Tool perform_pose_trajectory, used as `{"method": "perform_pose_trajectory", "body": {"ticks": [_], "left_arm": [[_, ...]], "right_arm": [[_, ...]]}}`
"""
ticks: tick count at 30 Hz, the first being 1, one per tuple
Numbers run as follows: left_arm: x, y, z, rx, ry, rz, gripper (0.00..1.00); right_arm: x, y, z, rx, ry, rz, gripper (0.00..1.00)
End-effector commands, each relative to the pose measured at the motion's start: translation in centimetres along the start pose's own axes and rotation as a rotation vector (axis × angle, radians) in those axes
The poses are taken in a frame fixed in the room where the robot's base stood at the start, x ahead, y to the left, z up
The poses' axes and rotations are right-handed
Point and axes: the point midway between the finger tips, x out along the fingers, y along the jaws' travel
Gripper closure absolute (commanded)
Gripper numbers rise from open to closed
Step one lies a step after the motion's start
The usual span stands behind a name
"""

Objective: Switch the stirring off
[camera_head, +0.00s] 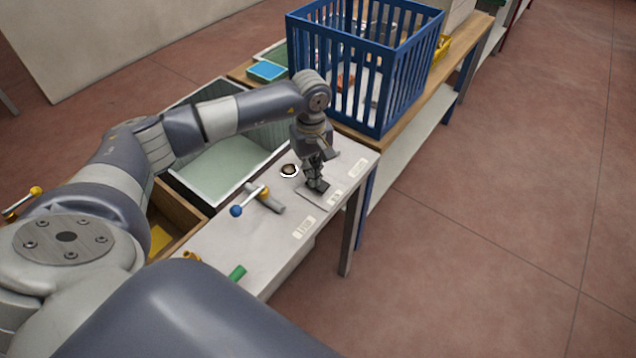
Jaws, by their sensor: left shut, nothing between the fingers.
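My left gripper (317,184) is shut and empty, pointing down over the light grey control top (225,235). Its fingertips are at a small grey plate (309,197) on this top; whether they touch it I cannot tell. The gripper hides part of the plate and any switch on it. A small dark round part with a pale rim (289,170) sits just left of the gripper. A lever with a blue ball end (236,211) and a brass-coloured joint lies further left. Which control is for the stirring I cannot read. My right gripper is not in view.
Small labels (303,227) line the front edge, too small to read. A blue slatted crate (380,115) stands on a wooden bench behind the gripper. A pale-green tank (215,165) is left. The floor at right is clear.

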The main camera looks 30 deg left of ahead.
Motion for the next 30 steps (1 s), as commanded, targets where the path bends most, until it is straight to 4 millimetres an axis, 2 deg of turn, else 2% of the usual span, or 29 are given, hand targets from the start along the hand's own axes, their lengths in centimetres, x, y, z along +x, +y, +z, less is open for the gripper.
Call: {"method": "perform_pose_trajectory", "body": {"ticks": [18,30], "left_arm": [[-5.3,0.1,-0.1,-0.001,0.003,0.003,1.00],[-5.8,0.0,-0.1,-0.001,0.002,0.003,1.00]], "right_arm": [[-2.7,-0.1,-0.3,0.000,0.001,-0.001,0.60],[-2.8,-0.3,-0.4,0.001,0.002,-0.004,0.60]]}}
